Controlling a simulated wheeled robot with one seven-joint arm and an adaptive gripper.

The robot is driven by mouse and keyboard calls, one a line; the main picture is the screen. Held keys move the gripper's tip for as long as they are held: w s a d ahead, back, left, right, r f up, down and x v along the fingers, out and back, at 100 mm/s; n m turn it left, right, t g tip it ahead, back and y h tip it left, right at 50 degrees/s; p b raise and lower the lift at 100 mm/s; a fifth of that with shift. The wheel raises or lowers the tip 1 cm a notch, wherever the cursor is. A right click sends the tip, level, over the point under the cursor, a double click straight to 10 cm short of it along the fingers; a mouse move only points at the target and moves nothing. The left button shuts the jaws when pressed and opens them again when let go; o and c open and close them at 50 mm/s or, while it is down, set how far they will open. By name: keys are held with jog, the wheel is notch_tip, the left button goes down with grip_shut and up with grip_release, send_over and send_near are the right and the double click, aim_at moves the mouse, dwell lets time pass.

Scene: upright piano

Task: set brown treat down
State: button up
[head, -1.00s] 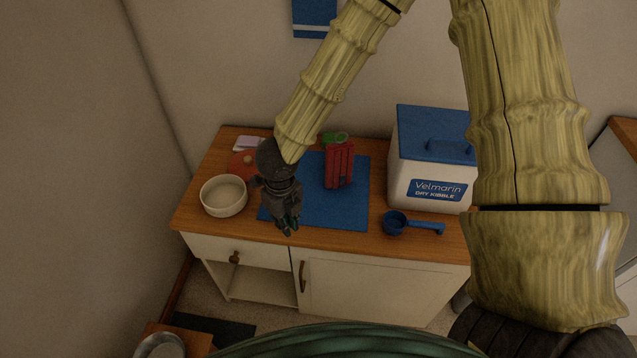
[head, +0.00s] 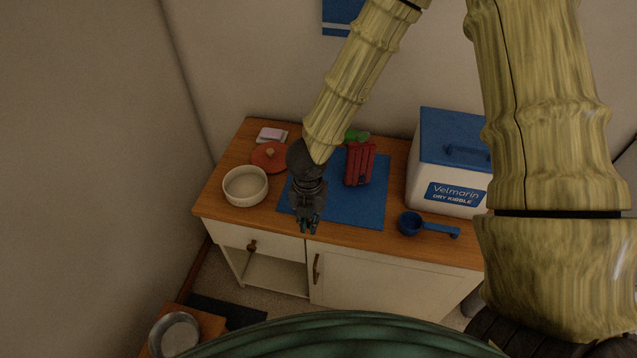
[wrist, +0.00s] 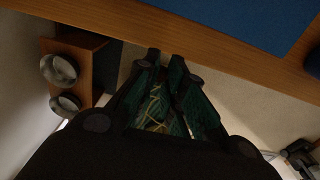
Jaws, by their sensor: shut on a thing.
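My gripper (head: 308,228) hangs over the front edge of the wooden-topped cabinet (head: 380,240), just in front of the blue mat (head: 350,205) in the head view. In the wrist view its dark fingers (wrist: 168,58) are drawn close together at the tips, with the counter's front edge behind them. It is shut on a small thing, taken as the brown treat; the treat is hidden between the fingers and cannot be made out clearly.
A white bowl (head: 245,188) and an orange lid (head: 268,157) are left of the mat. A red slatted item (head: 360,165) lies on it. A blue scoop (head: 412,224) and kibble bin (head: 445,185) stand right. Metal bowls (wrist: 58,70) sit on a low wooden stand (wrist: 90,50).

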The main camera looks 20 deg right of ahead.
jog(key=w+d+p, duration=0.1)
jog(key=w, duration=0.3)
jog(key=w+d+p, duration=0.1)
jog(key=w, duration=0.4)
jog(key=w+d+f+p, duration=0.1)
jog(key=w+p, duration=0.1)
jog(key=w, duration=0.2)
jog(key=shift+w+f, duration=0.1)
jog(key=shift+w, duration=0.2)
jog(key=shift+w+f+p, duration=0.15)
jog(key=shift+f+p, duration=0.25)
jog(key=shift+f, duration=1.4)
jog(key=shift+f, duration=0.1)
jog(key=shift+o, duration=1)
jog(key=o, duration=0.4)
notch_tip(320, 180, up, 12)
jog(key=shift+r+b, duration=0.1)
jog(key=shift+b, duration=0.5)
